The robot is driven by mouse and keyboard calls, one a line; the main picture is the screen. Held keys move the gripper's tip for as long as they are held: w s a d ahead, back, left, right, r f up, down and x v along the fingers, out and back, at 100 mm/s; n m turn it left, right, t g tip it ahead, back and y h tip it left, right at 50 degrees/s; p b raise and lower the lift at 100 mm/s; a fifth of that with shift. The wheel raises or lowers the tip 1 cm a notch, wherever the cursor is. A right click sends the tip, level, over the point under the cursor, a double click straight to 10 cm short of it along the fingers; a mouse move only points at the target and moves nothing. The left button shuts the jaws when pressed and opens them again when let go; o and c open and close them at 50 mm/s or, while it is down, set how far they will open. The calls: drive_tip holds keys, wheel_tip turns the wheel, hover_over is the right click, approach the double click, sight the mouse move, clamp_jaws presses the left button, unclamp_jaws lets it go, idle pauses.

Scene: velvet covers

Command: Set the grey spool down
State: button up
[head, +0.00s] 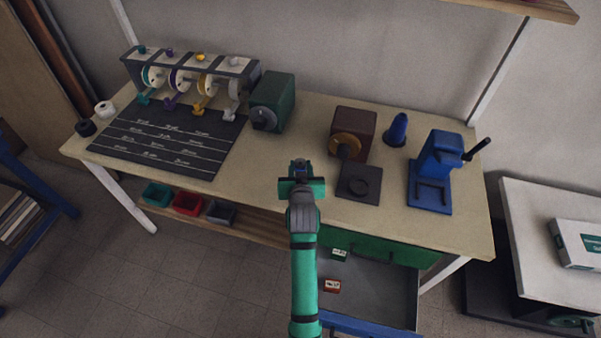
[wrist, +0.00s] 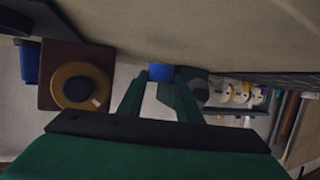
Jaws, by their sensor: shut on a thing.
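My gripper (head: 300,165) is above the front part of the table, left of the dark square plate. In the wrist view its green fingers (wrist: 160,90) are closed on a small blue thing (wrist: 160,72). Only a little of this thing shows, and I cannot make out a grey spool in the grip. The table (head: 300,145) is beneath. A rack (head: 190,62) at the back left holds several pale spools with coloured parts. A white spool (head: 105,108) and a black spool (head: 86,127) stand at the table's left end.
A green box (head: 273,95) and a brown box with a brass disc (head: 353,130) stand behind. A dark plate (head: 360,184), blue cone (head: 397,130) and blue press (head: 436,165) are right. A dark lined mat (head: 165,140) lies left. An open drawer (head: 380,290) is below.

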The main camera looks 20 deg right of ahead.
drive_tip(key=shift+f, duration=1.45)
drive_tip(key=shift+f, duration=0.15)
drive_tip(key=o, duration=1)
